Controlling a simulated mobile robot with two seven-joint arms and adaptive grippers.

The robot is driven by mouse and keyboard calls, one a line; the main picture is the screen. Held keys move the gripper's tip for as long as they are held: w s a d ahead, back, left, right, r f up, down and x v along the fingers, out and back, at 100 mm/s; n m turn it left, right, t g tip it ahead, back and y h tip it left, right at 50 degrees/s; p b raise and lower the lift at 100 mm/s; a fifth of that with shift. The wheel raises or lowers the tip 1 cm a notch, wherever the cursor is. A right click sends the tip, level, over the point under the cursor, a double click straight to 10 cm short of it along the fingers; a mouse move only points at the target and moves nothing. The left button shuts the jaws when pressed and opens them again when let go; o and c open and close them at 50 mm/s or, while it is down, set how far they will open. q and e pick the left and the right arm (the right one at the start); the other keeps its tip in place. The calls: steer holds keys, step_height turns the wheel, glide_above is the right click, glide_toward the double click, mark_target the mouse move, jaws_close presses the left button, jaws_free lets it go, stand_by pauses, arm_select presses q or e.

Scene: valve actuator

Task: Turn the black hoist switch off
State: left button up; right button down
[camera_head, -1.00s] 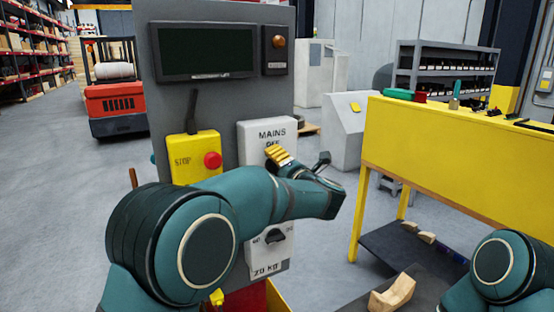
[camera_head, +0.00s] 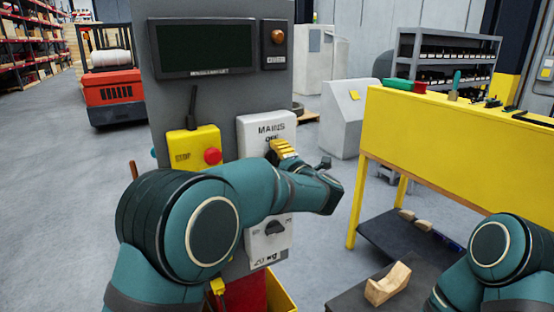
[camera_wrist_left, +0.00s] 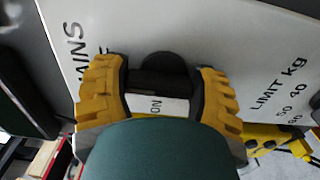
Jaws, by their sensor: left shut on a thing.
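The black switch (camera_wrist_left: 160,80) sits on the white MAINS plate (camera_head: 253,132), with OFF printed under MAINS and ON below the switch in the left wrist view. My left gripper (camera_head: 283,149) is at this plate. In the left wrist view, the yellow-and-black fingers of my left gripper (camera_wrist_left: 160,90) are on both sides of the switch's black bar and shut on it. My forearm hides the plate's lower part in the head view. The switch's exact angle is hard to tell. My right arm shows at lower right, but its gripper is out of frame.
A yellow box with a red stop button (camera_head: 212,156) is left of the plate. A black limit dial (camera_head: 275,228) is below. A dark screen (camera_head: 203,48) is above. A yellow workbench (camera_head: 460,145) stands to the right; a wooden block (camera_head: 388,284) lies low in front.

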arm_select(q)
steer(key=o, duration=1.2)
steer(key=shift+s+d, duration=0.1)
steer(key=v, duration=1.1)
steer(key=shift+s+d, duration=0.25)
steer(key=shift+s, duration=0.05)
steer(key=shift+f, duration=0.1)
